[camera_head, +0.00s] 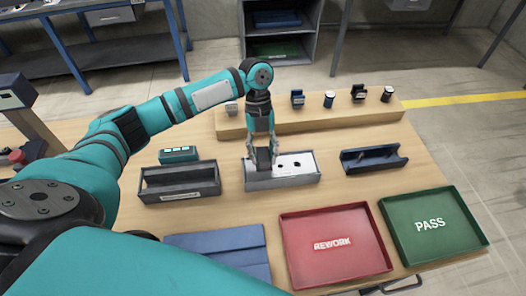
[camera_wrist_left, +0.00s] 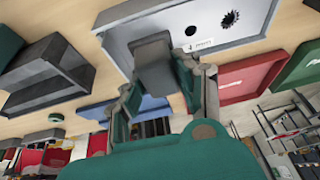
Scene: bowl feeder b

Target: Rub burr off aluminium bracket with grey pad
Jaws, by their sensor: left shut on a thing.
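The aluminium bracket (camera_head: 303,165) is a pale, box-like part on the middle of the table, with dark holes in its top face. In the left wrist view the bracket (camera_wrist_left: 190,25) fills the top, and one hole has a jagged dark rim, the burr (camera_wrist_left: 230,18). My left gripper (camera_head: 262,163) points down at the bracket's left end. In the left wrist view it is shut on the grey pad (camera_wrist_left: 155,62), a dark grey block in front of the bracket's edge. I cannot tell whether the pad touches the bracket. My right gripper is not in view.
A dark open tray (camera_head: 180,195) and a teal box (camera_head: 178,154) stand left, a dark cradle (camera_head: 373,160) right. A red REWORK tray (camera_head: 335,270), green PASS tray (camera_head: 445,252) and blue mat (camera_head: 222,250) lie in front. A wooden ledge (camera_head: 320,120) with small parts runs behind.

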